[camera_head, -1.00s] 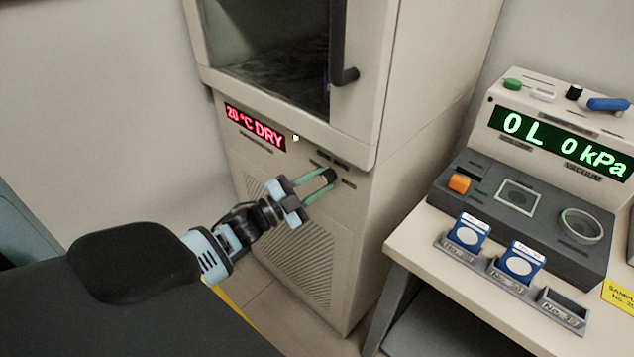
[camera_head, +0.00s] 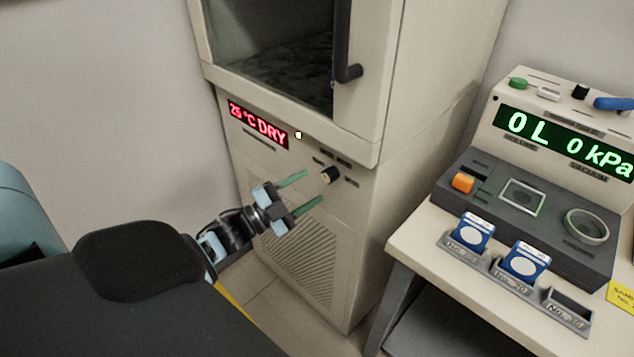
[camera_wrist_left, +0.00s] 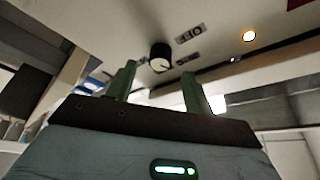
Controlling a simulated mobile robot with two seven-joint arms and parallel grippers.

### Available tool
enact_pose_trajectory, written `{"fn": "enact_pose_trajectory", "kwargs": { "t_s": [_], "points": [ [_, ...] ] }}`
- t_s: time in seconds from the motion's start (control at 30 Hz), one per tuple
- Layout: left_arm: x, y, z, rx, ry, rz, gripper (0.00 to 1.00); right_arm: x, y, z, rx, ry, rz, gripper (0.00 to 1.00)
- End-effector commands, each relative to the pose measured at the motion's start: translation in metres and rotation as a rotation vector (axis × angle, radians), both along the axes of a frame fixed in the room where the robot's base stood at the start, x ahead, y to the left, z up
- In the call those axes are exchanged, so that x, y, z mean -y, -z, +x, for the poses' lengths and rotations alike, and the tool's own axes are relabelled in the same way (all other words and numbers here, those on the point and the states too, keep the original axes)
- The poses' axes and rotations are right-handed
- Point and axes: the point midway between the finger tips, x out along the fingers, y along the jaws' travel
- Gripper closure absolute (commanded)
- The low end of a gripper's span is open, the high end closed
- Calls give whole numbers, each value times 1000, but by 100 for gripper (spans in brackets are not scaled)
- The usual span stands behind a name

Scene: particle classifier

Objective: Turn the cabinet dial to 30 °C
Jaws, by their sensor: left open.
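The cabinet dial (camera_head: 329,175) is a small black knob with a pale face on the front of the beige cabinet (camera_head: 384,70). The red display (camera_head: 258,124) on the cabinet reads 25 °C DRY. My left gripper (camera_head: 307,190) is open, its two green fingers pointing at the dial from the lower left, apart from it. In the left wrist view, the dial (camera_wrist_left: 160,55) shows ahead, between and beyond the fingertips (camera_wrist_left: 160,75), with a label reading OFF beside it. My right gripper is not in view.
The door handle (camera_head: 344,45) sticks out above the dial. On the right, a table (camera_head: 425,243) bears a console (camera_head: 535,200) reading 0 L 0 kPa and a rack of blue-and-white boxes (camera_head: 525,262).

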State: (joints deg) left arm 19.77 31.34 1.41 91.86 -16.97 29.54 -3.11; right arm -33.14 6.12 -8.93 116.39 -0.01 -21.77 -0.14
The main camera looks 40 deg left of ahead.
Motion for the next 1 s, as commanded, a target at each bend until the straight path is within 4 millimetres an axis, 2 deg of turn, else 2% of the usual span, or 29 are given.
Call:
{"fn": "enact_pose_trajectory", "kwargs": {
  "t_s": [0.1, 0.3, 1.0],
  "points": [
    [-7, 6, -17, -4, -1, 1, 48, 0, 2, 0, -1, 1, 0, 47],
    [-13, 10, -33, -1, -1, 2, 48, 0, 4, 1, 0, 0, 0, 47],
    [-12, 12, -37, -14, -5, -8, 48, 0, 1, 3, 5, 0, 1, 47]
  ]
}}
